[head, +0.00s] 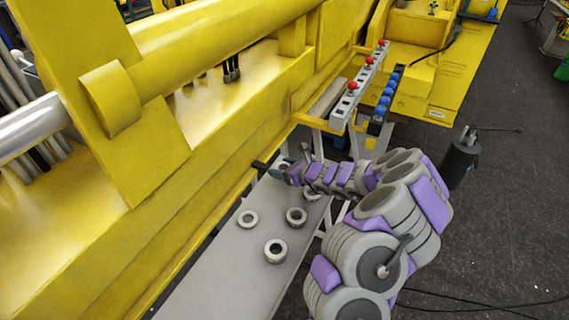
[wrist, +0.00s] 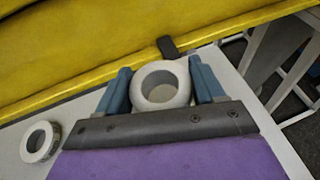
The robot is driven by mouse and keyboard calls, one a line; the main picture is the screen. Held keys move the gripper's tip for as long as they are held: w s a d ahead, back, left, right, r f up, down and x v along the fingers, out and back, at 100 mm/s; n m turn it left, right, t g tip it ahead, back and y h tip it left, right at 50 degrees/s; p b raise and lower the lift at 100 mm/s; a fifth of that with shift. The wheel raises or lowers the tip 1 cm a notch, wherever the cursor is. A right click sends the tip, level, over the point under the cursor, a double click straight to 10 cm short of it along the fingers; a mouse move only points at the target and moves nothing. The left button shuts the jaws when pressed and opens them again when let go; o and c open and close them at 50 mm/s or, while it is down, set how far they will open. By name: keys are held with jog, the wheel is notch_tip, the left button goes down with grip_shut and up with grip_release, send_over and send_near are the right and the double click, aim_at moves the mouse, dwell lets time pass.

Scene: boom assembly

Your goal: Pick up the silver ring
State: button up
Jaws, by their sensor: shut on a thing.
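In the wrist view, a silver-white ring (wrist: 165,105) sits between the two blue fingers of my gripper (wrist: 160,72). The fingers are shut on it, one on each side, and its round opening faces the camera. I cannot tell whether it touches the table or is lifted. In the head view, my gripper (head: 280,169) is over the far end of the grey table, beside the yellow boom. The held ring cannot be made out clearly there.
Other rings stand on the grey table (head: 215,285): one at left (head: 242,220), one at right (head: 297,224), one nearer (head: 275,260). The wrist view shows one loose ring (wrist: 29,145). The yellow boom (head: 120,230) walls the left side. A rack with red knobs (head: 352,85) stands behind.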

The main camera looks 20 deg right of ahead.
jog(key=s+a+b, duration=0.1)
jog(key=s+a, duration=0.1)
jog(key=s+a+b, duration=0.2)
jog(key=s, duration=0.1)
jog(key=s+a+b, duration=0.1)
jog(key=s+a, duration=0.1)
jog(key=shift+s+r+b, duration=0.35)
jog(key=shift+r+b, duration=0.05)
jog(key=shift+s+a+r+b, duration=0.15)
jog(key=shift+s+a+b, duration=0.4)
jog(key=shift+s+b, duration=0.25)
